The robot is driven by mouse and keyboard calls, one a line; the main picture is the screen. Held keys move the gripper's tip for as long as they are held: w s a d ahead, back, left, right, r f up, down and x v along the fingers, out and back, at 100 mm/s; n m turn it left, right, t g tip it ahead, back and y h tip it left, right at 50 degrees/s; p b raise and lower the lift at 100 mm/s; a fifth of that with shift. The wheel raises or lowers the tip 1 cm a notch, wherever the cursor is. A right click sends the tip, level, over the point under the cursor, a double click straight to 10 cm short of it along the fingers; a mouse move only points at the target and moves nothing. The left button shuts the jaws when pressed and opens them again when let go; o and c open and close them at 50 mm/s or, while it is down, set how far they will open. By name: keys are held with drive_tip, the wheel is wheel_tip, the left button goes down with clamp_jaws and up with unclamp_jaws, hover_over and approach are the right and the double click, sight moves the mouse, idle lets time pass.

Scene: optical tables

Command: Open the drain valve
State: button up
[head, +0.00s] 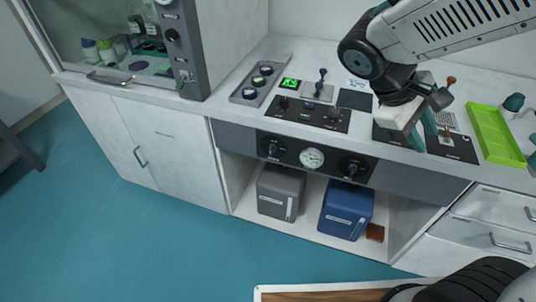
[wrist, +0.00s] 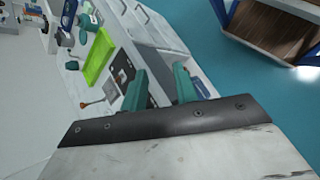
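I cannot tell from the labels which control is the drain valve. The front panel below the counter has a left black knob (head: 272,149), a round white gauge (head: 312,158) and a right black knob (head: 352,167). My gripper (head: 421,133) is over the counter beside this plate. Its teal fingers are apart, with nothing seen between them in the wrist view (wrist: 160,86). My gripper partly hides the plate's left side.
A bright green tray (head: 494,135) lies right of the plate. Another orange-topped lever (head: 450,82) stands behind my gripper. A grey box (head: 281,192) and a blue box (head: 346,209) sit in the open bay below. A glass-fronted cabinet (head: 135,40) is at left; teal floor lies in front.

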drive_tip(key=w+a+f+n+t+h, duration=0.3)
drive_tip(key=w+a+f+n+h, duration=0.25)
drive_tip(key=w, duration=0.35)
drive_tip(key=n+t+y, duration=0.8)
drive_tip(key=n+t, duration=0.8)
drive_tip(key=n, duration=0.4)
approach(271, 151)
drive_tip(key=w, duration=0.2)
drive_tip(key=x, duration=0.7)
drive_tip(key=shift+w+d+f, duration=0.25)
drive_tip(key=shift+f, duration=0.2)
drive_tip(key=shift+m+h, duration=0.25)
clamp_jaws()
